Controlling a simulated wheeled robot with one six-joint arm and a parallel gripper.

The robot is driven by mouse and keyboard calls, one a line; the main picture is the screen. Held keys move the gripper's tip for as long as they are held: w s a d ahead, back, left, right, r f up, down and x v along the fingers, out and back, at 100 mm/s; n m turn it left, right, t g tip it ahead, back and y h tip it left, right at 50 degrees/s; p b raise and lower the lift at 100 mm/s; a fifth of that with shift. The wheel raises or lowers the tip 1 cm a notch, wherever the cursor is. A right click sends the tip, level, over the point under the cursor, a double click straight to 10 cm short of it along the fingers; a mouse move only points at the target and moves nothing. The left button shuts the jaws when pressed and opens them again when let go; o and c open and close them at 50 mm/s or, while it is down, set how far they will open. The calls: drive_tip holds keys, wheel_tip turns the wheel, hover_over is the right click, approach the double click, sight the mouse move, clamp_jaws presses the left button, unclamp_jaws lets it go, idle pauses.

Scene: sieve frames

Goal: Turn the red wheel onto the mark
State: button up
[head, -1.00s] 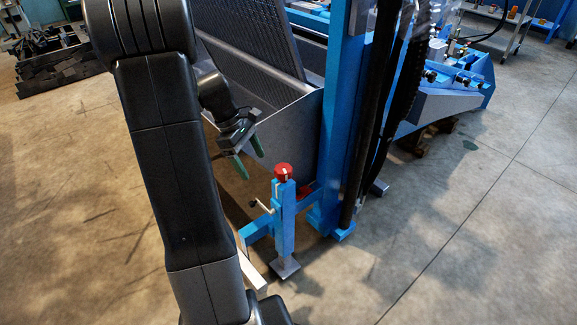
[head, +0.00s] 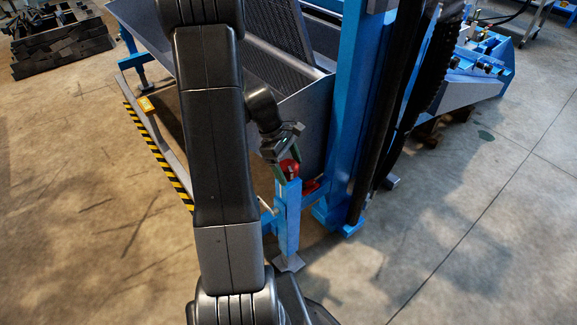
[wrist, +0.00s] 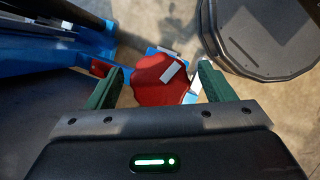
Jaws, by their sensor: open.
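The red wheel (head: 291,168) sits on top of a blue post (head: 287,215) and is partly covered by my gripper in the head view. In the wrist view the red wheel (wrist: 158,82) lies between the two green fingers, with a pale bar-shaped mark (wrist: 172,71) on its top near the right side. A second pale patch (wrist: 168,51) shows on the blue part just beyond the wheel's rim. My gripper (wrist: 155,83) is open around the wheel, one finger on each side. Whether either finger touches the rim I cannot tell.
A grey hopper (head: 305,125) with a mesh panel stands right behind the post. A tall blue column (head: 345,110) rises to the right. A small lever (head: 268,205) sticks out left of the post. A yellow-black striped edge (head: 157,150) lies left. Floor at front right is clear.

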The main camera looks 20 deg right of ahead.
drive_tip(key=c, duration=1)
drive_tip(key=shift+o, duration=0.2)
drive_tip(key=shift+r+m+g+p, duration=0.15)
drive_tip(key=shift+m+g+p, duration=0.15)
drive_tip(key=shift+m+p, duration=0.6)
drive_tip(key=m+y+p, duration=0.1)
drive_tip(key=m, duration=0.1)
drive_tip(key=m+y+p, duration=0.1)
drive_tip(key=m, duration=0.1)
drive_tip(key=shift+m+g, duration=0.3)
drive_tip(key=m+y+p, duration=0.1)
drive_tip(key=m, duration=0.2)
drive_tip(key=shift+p, duration=0.35)
drive_tip(key=shift+m+y+p, duration=0.5)
drive_tip(key=shift+m+y, duration=0.4)
drive_tip(key=shift+m, duration=1.2)
